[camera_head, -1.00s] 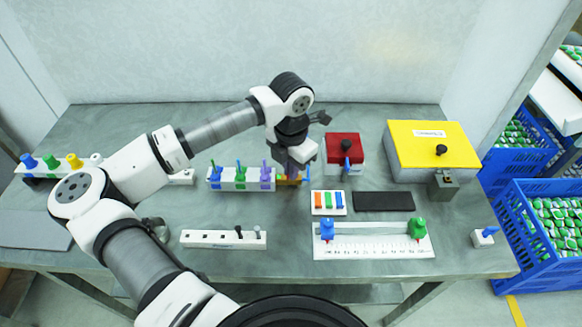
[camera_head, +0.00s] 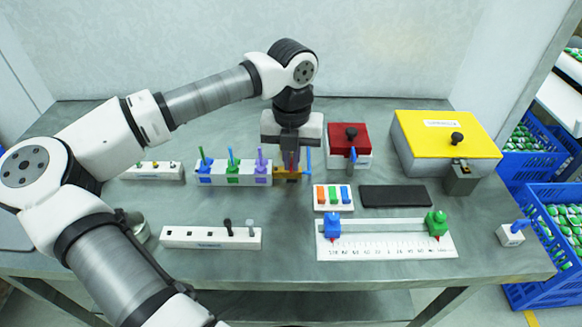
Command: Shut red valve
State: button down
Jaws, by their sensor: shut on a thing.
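A row of valves with upright coloured levers stands on the grey table: blue (camera_head: 203,160), green (camera_head: 232,161) and purple (camera_head: 261,162). At its right end is an orange-yellow base (camera_head: 286,176), largely covered by my gripper. A little of the red valve lever (camera_head: 291,164) shows between my fingers, upright as far as I can tell. My gripper (camera_head: 290,156) points down from above and is shut on this lever. A thin blue upright (camera_head: 308,160) stands close to its right side. The foot of the red lever is mostly hidden.
A red-lidded box (camera_head: 348,142) and a small tray of coloured bars (camera_head: 333,198) stand close right. A white scale with sliders (camera_head: 387,246) and a switch strip (camera_head: 211,237) lie in front.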

jog(key=shift+n+b, duration=0.45)
jog(key=shift+n, duration=0.15)
jog(key=c, duration=1.6)
grip_release()
notch_tip(320, 180, up, 14)
jog(key=b, duration=0.1)
